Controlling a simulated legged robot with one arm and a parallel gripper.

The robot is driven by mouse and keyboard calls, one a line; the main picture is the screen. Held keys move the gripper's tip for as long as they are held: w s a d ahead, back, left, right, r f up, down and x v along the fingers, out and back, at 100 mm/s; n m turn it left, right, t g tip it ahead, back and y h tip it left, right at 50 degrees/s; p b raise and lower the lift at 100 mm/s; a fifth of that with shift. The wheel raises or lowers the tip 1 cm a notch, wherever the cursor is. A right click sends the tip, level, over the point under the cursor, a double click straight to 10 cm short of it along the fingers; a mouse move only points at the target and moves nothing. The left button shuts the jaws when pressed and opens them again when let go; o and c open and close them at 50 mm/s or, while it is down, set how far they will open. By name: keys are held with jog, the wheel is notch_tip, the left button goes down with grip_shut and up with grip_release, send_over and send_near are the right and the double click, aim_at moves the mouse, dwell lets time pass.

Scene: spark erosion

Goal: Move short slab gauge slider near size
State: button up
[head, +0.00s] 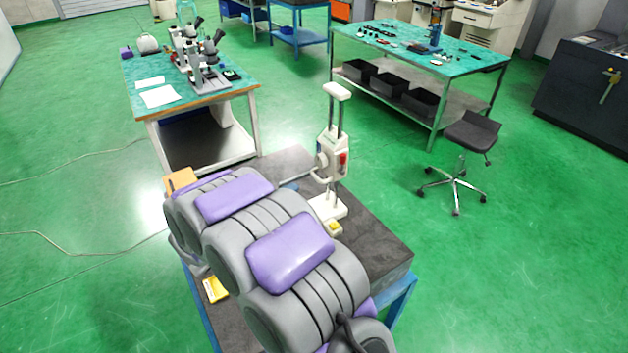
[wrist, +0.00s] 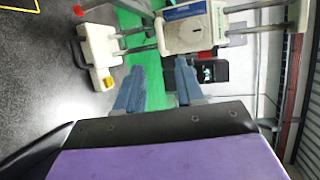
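The gauge stands upright on the dark slab (head: 385,245) in the head view. It has a white base (head: 328,207), two grey posts and a white top cap (head: 336,91). Its white slider (head: 333,160), with a red part on its side, sits partway up the posts. In the wrist view the gauge lies sideways, with the base (wrist: 100,58) at left and the slider (wrist: 187,32) at top centre. My gripper (wrist: 159,68) is open and empty, its two blue-grey fingers apart and pointing toward the slider. My arm hides the gripper in the head view.
An orange box (head: 181,180) and a yellow item (head: 215,289) lie beside my arm. A bench with microscopes (head: 150,80) stands behind left. A bench with black bins (head: 425,102) and a stool (head: 472,132) stand at right.

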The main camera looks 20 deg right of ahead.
aim_at(326, 156)
jog(key=x, duration=1.1)
jog(key=shift+w+d+f, duration=0.15)
jog(key=shift+w+d, duration=0.15)
jog(key=shift+a, duration=0.2)
jog(key=shift+d, duration=0.35)
jog(key=c, duration=0.4)
grip_shut()
jog(key=shift+f, duration=0.1)
